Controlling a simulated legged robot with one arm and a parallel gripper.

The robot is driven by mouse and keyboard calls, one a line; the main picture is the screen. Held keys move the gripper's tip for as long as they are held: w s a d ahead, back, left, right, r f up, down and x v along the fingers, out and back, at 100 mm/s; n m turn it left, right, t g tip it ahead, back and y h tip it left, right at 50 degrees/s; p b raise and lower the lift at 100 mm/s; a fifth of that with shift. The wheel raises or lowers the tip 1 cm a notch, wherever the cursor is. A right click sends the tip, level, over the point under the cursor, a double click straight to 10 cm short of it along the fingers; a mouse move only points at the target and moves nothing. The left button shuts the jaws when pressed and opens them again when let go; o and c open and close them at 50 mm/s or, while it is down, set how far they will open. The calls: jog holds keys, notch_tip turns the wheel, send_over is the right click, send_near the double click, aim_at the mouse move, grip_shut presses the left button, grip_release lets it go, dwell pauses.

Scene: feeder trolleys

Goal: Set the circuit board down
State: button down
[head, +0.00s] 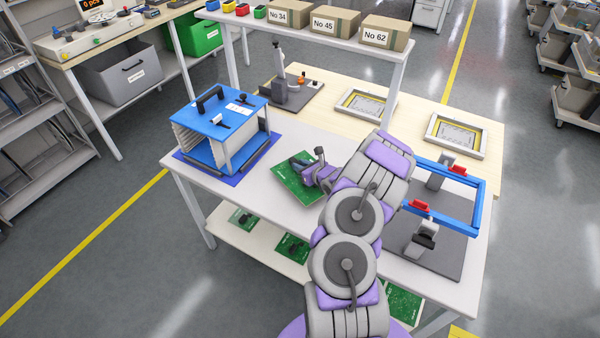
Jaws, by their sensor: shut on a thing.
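A green circuit board (290,183) is at the middle of the white table (235,192), in the head view. My gripper (302,166) is over the board's upper edge and shut on it.
A blue-topped rack (220,113) stands on a blue mat at the left. A blue frame fixture (478,205) on a grey base stands at the right. A grey stand (283,80) and framed panels (366,104) sit behind. More green boards (292,248) lie on the lower shelf.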

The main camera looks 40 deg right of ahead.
jog(key=shift+w+d, duration=0.25)
jog(key=shift+w, duration=0.35)
notch_tip(320, 180, down, 4)
jog(key=shift+r+b, duration=0.2)
jog(key=shift+b, duration=0.5)
jog(key=c, duration=1)
grip_release()
jog(key=shift+s+r, duration=0.1)
